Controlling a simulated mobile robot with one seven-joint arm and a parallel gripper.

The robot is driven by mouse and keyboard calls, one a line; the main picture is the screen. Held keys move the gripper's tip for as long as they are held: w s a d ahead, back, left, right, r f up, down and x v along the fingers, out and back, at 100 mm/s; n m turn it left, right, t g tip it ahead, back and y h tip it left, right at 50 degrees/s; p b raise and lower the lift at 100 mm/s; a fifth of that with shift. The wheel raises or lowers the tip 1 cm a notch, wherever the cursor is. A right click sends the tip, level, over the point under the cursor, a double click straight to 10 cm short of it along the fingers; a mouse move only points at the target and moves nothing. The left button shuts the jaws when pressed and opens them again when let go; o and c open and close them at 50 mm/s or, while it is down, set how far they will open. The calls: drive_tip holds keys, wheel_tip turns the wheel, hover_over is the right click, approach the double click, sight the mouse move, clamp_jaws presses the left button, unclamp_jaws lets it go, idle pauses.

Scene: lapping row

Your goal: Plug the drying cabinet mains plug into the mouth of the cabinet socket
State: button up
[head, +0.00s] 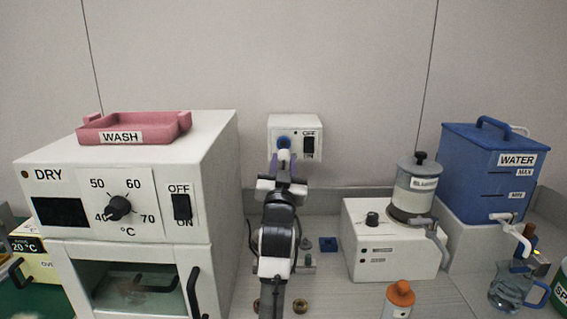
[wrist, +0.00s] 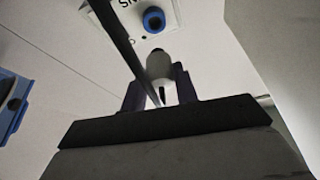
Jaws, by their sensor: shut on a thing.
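The cabinet socket (head: 309,127) is a white box on the back wall with a dark rocker switch marked OFF and a blue round mouth (head: 284,142). In the wrist view the blue-ringed mouth (wrist: 154,19) shows at the top. My gripper (head: 287,160) is just below and in front of the socket. It is shut on the white mains plug (wrist: 160,66), whose dark end points toward the mouth. The plug looks apart from the mouth, slightly below it in the wrist view; the exact depth gap cannot be told. My gripper hides most of the plug in the head view.
The white drying cabinet (head: 222,190) stands close on the left, with a pink WASH tray (head: 150,122) on top. A white slurry machine (head: 390,258) and blue WATER tank (head: 488,170) stand right. A small blue block (head: 328,244) lies on the bench behind my arm.

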drive_tip(key=shift+s+f, duration=0.1)
drive_tip(key=shift+s, duration=0.05)
drive_tip(key=shift+w, duration=2.95)
drive_tip(key=shift+w, duration=1.25)
drive_tip(key=o, duration=1.1)
drive_tip(key=shift+c, duration=0.2)
drive_tip(key=shift+s, duration=0.1)
drive_tip(key=b, duration=0.5)
approach(283, 156)
drive_tip(key=shift+w+f, duration=0.9)
drive_tip(key=shift+w, duration=0.15)
drive_tip(key=shift+w+f, duration=0.85)
drive_tip(key=shift+w, duration=0.15)
